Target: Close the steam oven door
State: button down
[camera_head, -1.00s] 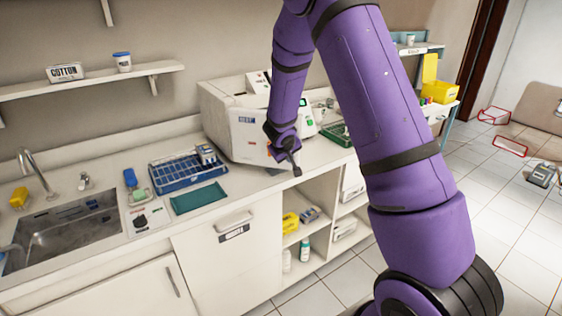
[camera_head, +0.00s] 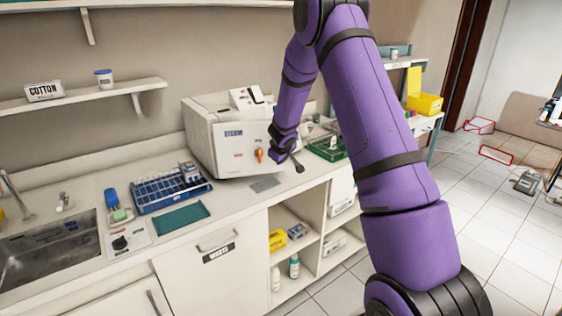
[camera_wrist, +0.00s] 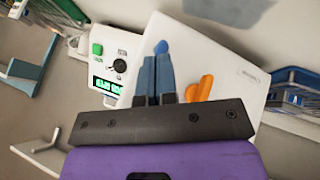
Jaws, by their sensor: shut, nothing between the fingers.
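The steam oven (camera_head: 200,138) is a white box on the counter against the wall. Its white door (camera_head: 236,143) carries the word STEAM and an orange handle (camera_head: 259,155). The door lies nearly flush with the front; I cannot tell whether a small gap is left. In the wrist view, the door (camera_wrist: 205,50) and handle (camera_wrist: 200,90) show beside a control panel (camera_wrist: 108,65) with a green button, knob and lit display. My gripper (camera_head: 297,165) is shut and empty, in front of the oven's right side, right of the handle. Its closed fingers (camera_wrist: 161,50) overlap the door in the wrist view; contact is unclear.
A grey pad (camera_head: 265,184) lies on the counter before the oven. A blue rack (camera_head: 170,192) and a green mat (camera_head: 180,218) lie to the left, beside the sink (camera_head: 50,250). A green tray (camera_head: 328,150) is to the right. Open shelves are below.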

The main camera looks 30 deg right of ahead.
jog(key=w+d+n+t+y, duration=0.1)
jog(key=w+d+n+y, duration=0.3)
jog(key=w+n, duration=0.4)
jog(key=shift+w+d+r+y, duration=0.25)
jog(key=shift+w+d+y, duration=0.2)
jog(key=shift+w, duration=0.4)
